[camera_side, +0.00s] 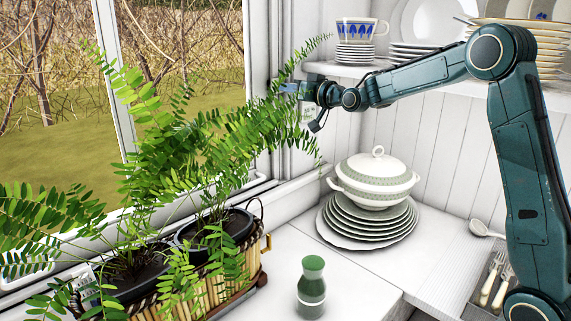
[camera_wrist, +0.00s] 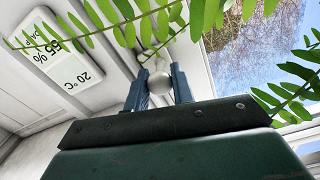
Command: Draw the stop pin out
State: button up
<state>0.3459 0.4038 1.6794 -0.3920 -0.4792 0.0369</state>
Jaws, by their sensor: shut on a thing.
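The stop pin (camera_wrist: 159,83) shows in the wrist view as a round silver knob in front of the pale window frame. My gripper (camera_wrist: 160,76) has its two blue fingers shut on this knob, one on each side. The pin's shaft, if any, is hidden behind the knob, so I cannot tell how deep it sits. In the side view my gripper (camera_side: 288,87) is up against the window frame (camera_side: 262,55), partly behind fern fronds. I cannot make out the pin in that view.
A fern (camera_side: 190,140) in a basket planter (camera_side: 190,298) spreads close to my gripper. A thermometer display (camera_wrist: 55,52) hangs nearby. A shelf (camera_side: 345,71) holds crockery.

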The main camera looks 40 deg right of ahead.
jog(key=shift+s, duration=1.3)
dwell(0.4)
jog(key=o, duration=1)
jog(key=shift+s, duration=0.2)
jog(key=s, duration=1.3)
jog(key=shift+s, duration=0.25)
